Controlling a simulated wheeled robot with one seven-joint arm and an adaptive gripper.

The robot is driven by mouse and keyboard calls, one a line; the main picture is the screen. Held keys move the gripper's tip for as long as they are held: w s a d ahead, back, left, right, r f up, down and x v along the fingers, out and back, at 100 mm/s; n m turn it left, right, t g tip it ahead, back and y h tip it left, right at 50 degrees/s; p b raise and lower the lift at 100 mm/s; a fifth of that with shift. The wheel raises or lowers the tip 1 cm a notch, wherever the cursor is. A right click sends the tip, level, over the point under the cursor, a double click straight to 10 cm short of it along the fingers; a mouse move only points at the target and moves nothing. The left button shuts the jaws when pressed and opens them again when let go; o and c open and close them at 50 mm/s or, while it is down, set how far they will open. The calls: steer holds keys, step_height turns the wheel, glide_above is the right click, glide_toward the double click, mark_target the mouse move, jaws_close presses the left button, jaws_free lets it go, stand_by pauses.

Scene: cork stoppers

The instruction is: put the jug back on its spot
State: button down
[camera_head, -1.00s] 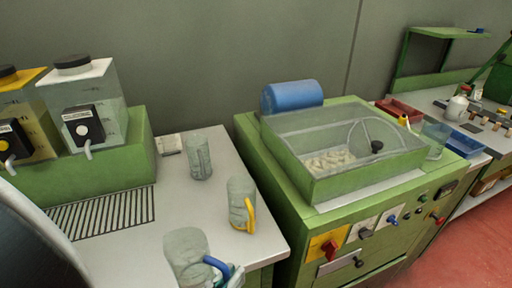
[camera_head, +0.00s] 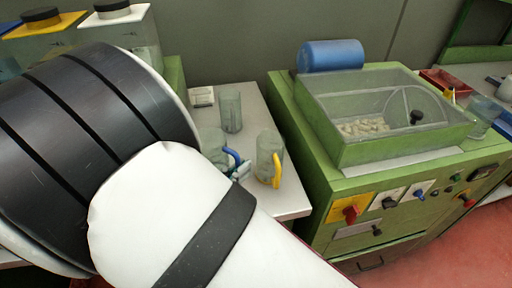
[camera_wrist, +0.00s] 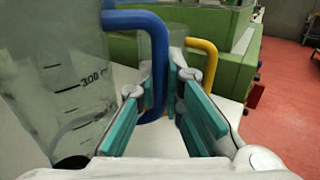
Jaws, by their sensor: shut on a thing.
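The clear jug with the blue handle (camera_head: 211,139) is at the green machine's left, partly hidden behind my arm. My gripper (camera_head: 240,172) is shut on its blue handle. In the wrist view the blue handle runs down between the teal finger pads of my gripper (camera_wrist: 168,92), and the jug's wall (camera_wrist: 55,85) with a 300 mark fills the left. I cannot tell whether its base touches the table. A second clear jug with a yellow handle (camera_head: 268,150) stands just right of it. The jug's spot is not clearly visible.
A clear beaker (camera_head: 230,111) stands behind the jugs on the grey table (camera_head: 262,105). A small white box (camera_head: 202,96) is at the back. The green machine (camera_head: 310,150) stands right of the table. Two tanks stand at the back left, partly behind my arm.

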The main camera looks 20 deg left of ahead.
steer(key=shift+w+a+f, duration=0.1)
steer(key=shift+f, duration=1.7)
steer(key=shift+f, duration=0.1)
steer(key=c, duration=1.7)
jaws_free()
steer(key=v, duration=1.2)
steer(key=shift+b, duration=0.3)
